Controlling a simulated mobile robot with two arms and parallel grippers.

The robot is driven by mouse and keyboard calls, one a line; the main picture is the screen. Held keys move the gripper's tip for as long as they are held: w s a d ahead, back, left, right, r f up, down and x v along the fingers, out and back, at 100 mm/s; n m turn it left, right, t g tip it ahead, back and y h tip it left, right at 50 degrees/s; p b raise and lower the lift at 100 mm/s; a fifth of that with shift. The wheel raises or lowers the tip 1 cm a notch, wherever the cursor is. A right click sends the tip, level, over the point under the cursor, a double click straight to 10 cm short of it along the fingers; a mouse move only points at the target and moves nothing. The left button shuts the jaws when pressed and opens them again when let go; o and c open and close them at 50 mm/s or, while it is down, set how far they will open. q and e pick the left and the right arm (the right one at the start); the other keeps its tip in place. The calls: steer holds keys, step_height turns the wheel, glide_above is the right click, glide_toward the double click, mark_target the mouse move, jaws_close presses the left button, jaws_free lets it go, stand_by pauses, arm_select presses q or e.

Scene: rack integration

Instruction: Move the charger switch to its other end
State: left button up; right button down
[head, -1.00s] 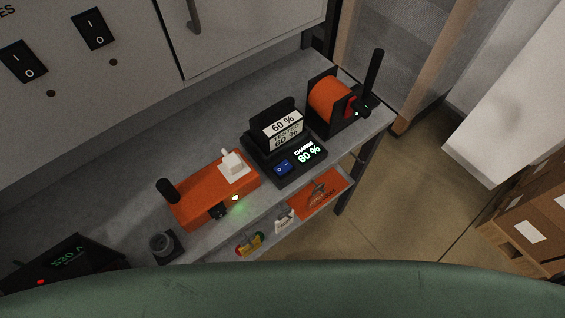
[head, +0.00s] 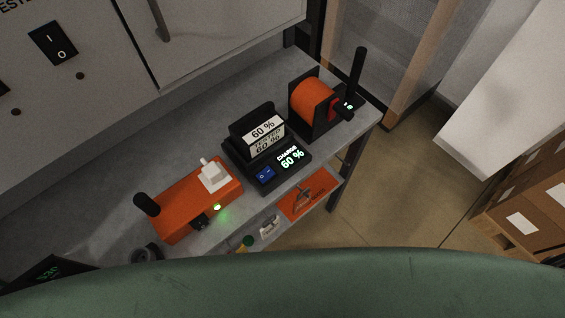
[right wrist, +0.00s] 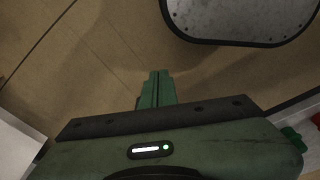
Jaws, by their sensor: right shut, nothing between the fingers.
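The charger (head: 285,172) is a black unit on the grey bench, with a lit display reading CHARGE 60 %. Its blue rocker switch (head: 265,174) is on the front left of its top face. A black battery block (head: 257,128) labelled 60 % stands in the charger. My right gripper (right wrist: 158,78) shows in the right wrist view, its green fingers shut together and empty over brown floor, away from the charger. Neither gripper shows in the head view, and my left gripper is not seen.
An orange device (head: 190,208) with a white plug on top and a black knob stands left of the charger. An orange spool (head: 314,99) in a black holder with an upright handle stands right of it. An orange tray (head: 311,194) hangs below the bench edge. Cardboard boxes (head: 525,205) stand at the right.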

steer(key=w+a+r+t, duration=0.1)
steer(key=w+r, duration=0.3)
steer(key=r, duration=0.6)
steer(key=w+a+r+n+t, duration=0.1)
steer(key=w+r, duration=0.3)
steer(key=r, duration=0.7)
steer(key=w+a+r+t, duration=0.15)
steer(key=w+r, duration=0.25)
steer(key=r, duration=0.6)
steer(key=a+r+n+t+y, duration=0.5)
steer(key=a+r+t+y, duration=0.2)
steer(key=a+r, duration=0.5)
step_height(320, 180, up, 4)
steer(key=shift+w+r+y, duration=0.15)
steer(key=shift+w+y, duration=0.2)
steer(key=shift+y, duration=0.25)
steer(key=shift+w+a+t, duration=0.1)
steer(key=shift+t, duration=0.15)
